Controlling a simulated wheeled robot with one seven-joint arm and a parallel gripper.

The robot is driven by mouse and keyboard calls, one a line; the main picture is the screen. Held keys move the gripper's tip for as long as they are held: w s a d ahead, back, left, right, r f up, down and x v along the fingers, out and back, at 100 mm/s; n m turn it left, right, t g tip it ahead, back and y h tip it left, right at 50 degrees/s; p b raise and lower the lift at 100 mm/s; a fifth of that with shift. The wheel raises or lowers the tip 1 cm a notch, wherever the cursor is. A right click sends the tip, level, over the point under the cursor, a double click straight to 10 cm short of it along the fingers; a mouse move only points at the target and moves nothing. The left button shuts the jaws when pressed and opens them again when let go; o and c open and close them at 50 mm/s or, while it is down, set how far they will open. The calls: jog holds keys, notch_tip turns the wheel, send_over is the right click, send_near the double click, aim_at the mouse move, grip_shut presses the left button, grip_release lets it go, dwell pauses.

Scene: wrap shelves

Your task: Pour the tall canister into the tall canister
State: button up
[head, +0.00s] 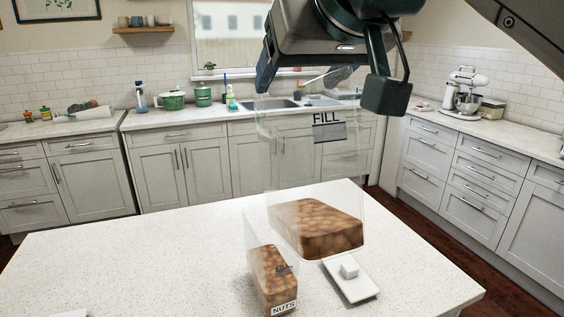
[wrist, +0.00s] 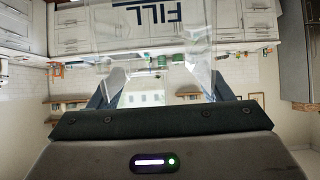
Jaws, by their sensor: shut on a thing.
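My gripper (head: 303,84) is shut on a tall clear canister (head: 293,160) with a dark FILL label and line on its side. Brown nuts (head: 316,229) fill its lower part, and it looks about upright. In the wrist view, the clear canister (wrist: 150,45) sits between my fingers, with its FILL label upside down. The clear walls make the gap between the held canister and the table hard to tell.
A white square lid with a knob (head: 350,281) lies on the table (head: 130,265), right of the standing canister. The table's left part is mostly clear, with a white object (head: 72,313) cut off at the front edge. Counters with a sink (head: 270,104) and mixer (head: 464,90) stand behind.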

aim_at(302, 126)
jog(key=w+f+g+b, duration=0.1)
jog(key=f, duration=0.3)
jog(key=w+f+g+b, duration=0.1)
jog(key=f, duration=0.3)
jog(key=w+a+f+g+b, duration=0.1)
jog(key=f, duration=0.3)
jog(key=shift+w+f+h, duration=0.1)
jog(key=shift+f+h, duration=0.3)
jog(key=shift+w+a+g+p, duration=0.1)
jog(key=shift+w+g+p, duration=0.3)
jog(key=shift+p, duration=0.35)
jog(key=w+g+p, duration=0.1)
jog(key=f+p, duration=0.1)
jog(key=shift+w+a+f+g+h+p, duration=0.15)
jog(key=shift+w+a+g+h+p, duration=0.1)
jog(key=shift+w+g+h+p, duration=0.15)
jog(key=shift+f+b, duration=0.25)
jog(key=shift+b, duration=0.05)
jog(key=shift+s, duration=0.1)
jog(key=shift+w+a+f+g+h+p, duration=0.2)
jog(key=shift+w+g+p, duration=0.3)
jog(key=shift+p, duration=0.9)
jog(key=shift+w+a+f+g+h+p, duration=0.15)
jog(key=shift+w+g+p, duration=0.35)
jog(key=shift+p, duration=0.95)
jog(key=shift+w+a+f+g+h+p, duration=0.15)
jog(key=shift+w+g+p, duration=0.35)
jog(key=shift+p, duration=0.9)
dwell(0.4)
